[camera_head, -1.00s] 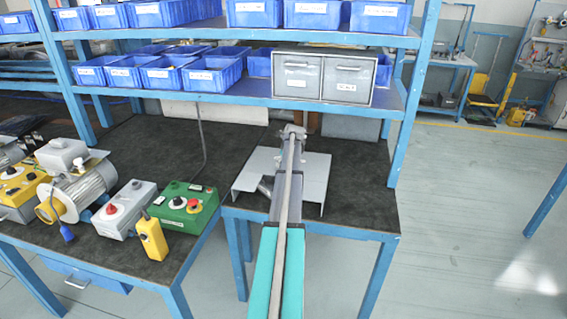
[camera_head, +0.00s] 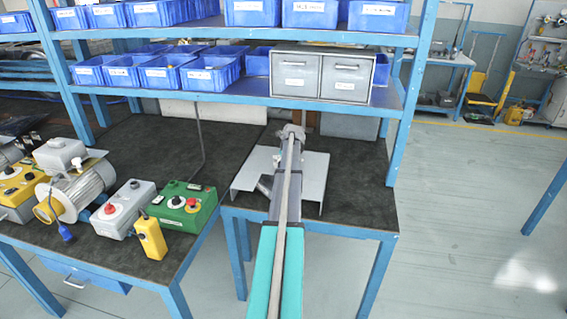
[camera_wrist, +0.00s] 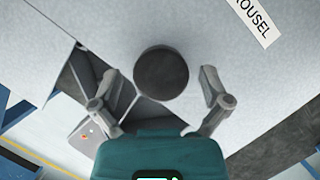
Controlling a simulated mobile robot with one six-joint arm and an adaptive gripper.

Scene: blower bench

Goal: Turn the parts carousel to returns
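In the wrist view, a dark round knob (camera_wrist: 161,73) stands over a pale grey panel (camera_wrist: 90,25). A white label (camera_wrist: 258,20) on the panel is cut off and reads "OUSEL". My gripper (camera_wrist: 159,88) is open, with one finger left and one right of the knob and a visible gap on each side. In the head view, my gripper (camera_head: 292,132) is at the far end of my arm, above a grey sheet-metal stand (camera_head: 313,178) on the bench. My arm hides the knob there. No "returns" mark can be read.
A shelf with blue bins (camera_head: 207,72) and a grey drawer cabinet (camera_head: 322,75) stands above and behind my gripper. Left on the bench are a green control box (camera_head: 180,222), a grey control box (camera_head: 128,222) and a yellow pendant (camera_head: 150,238). Floor at right is open.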

